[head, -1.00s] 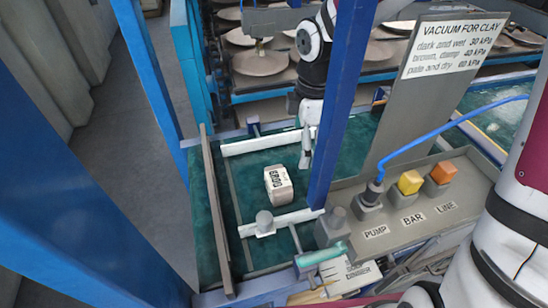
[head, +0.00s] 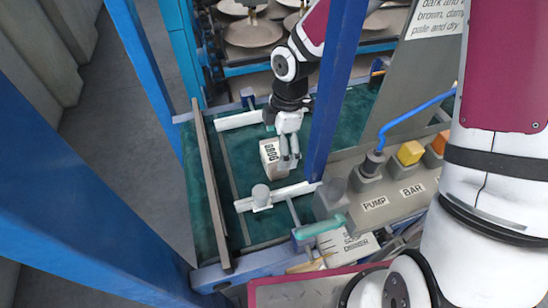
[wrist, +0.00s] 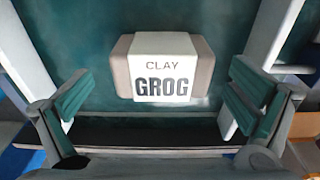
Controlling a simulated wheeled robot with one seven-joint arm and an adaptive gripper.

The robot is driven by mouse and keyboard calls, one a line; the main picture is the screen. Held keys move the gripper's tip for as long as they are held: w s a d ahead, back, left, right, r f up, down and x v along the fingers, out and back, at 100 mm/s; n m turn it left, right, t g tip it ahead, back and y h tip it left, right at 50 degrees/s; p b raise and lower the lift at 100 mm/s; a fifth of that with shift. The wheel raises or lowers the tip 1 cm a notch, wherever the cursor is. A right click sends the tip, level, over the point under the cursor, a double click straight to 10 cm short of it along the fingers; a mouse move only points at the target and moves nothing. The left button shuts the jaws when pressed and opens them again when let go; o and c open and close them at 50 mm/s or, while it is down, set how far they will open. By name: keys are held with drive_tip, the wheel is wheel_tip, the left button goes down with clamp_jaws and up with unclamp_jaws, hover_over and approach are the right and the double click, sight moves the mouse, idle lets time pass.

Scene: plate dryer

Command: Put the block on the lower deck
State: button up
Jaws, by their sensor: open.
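The block (head: 268,152), pale with a white label, rests on the green surface (head: 228,165). In the wrist view the block (wrist: 168,68) has "CLAY GROG" on its label and lies ahead, centred between the fingers. My gripper (head: 289,163) points down in the head view, overlapping the block's right side. In the wrist view my gripper (wrist: 157,103) is open, its green-padded fingers standing apart to the left and right, with clear gaps to the block. I cannot tell for sure which surface is the lower deck.
A blue post (head: 335,95) stands close to the right of my gripper. A white bar with a round knob (head: 261,195) lies in front of the block, another white bar (head: 238,120) behind it. A control panel (head: 345,205) is at right; plates on racks (head: 253,32) stand behind.

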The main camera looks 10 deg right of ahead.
sight(275, 151)
drive_tip(key=f, duration=0.2)
drive_tip(key=a+f, duration=0.1)
drive_tip(key=f, duration=0.1)
drive_tip(key=shift+s+f, duration=0.2)
drive_tip(key=shift+r, duration=0.1)
drive_tip(key=c, duration=1.8)
